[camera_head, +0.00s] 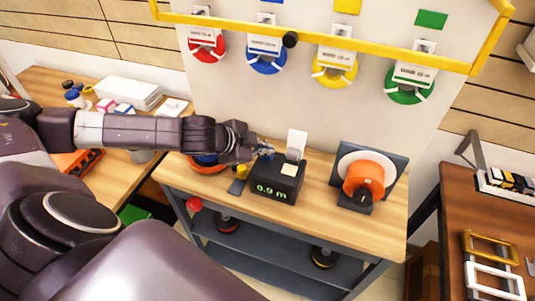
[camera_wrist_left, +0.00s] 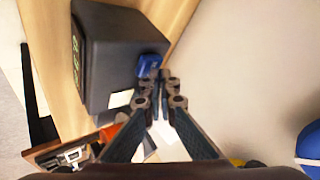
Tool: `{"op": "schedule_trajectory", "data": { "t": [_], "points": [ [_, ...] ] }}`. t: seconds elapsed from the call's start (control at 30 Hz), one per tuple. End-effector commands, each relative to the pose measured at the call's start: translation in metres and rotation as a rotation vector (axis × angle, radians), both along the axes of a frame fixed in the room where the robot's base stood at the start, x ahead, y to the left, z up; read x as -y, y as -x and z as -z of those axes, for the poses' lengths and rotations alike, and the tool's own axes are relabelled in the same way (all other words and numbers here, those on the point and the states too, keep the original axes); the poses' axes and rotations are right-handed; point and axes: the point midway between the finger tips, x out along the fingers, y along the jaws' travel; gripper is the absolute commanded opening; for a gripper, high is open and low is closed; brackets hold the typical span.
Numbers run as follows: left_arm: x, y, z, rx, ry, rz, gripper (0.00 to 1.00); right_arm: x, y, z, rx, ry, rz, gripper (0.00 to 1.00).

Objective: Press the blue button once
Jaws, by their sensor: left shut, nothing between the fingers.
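The blue button (camera_wrist_left: 149,65) sits on the edge of a dark box (camera_wrist_left: 115,50) in the left wrist view. In the head view this box (camera_head: 272,193) stands on the wooden bench top and shows "0.9 m" in green. The button is mostly hidden behind my gripper there. My left gripper (camera_head: 264,152) reaches in from the left over the back left of the box. Its fingers are shut and empty. In the left wrist view the fingertips (camera_wrist_left: 160,78) are right at the button; I cannot tell whether they touch it. My right gripper is not in view.
An orange reel (camera_head: 364,178) on a dark stand is right of the box. A white upright card (camera_head: 296,143) stands behind the box. A yellow rail (camera_head: 390,53) crosses the wall above, before red, blue, yellow and green discs. Bare bench top (camera_head: 315,205) lies between box and reel.

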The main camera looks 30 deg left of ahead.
Motion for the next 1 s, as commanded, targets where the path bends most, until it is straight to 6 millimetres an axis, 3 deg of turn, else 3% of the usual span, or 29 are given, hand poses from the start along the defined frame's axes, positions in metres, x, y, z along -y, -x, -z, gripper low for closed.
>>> {"op": "schedule_trajectory", "data": {
  "t": [0.73, 1.0],
  "points": [
    [0.0, 0.001, 0.007, -0.003, 0.0, -0.001, 0.0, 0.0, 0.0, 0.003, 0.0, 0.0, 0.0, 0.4],
    [0.0, 0.001, -0.003, -0.003, 0.0, -0.001, 0.0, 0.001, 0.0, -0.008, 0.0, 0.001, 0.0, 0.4]
  ]
}}
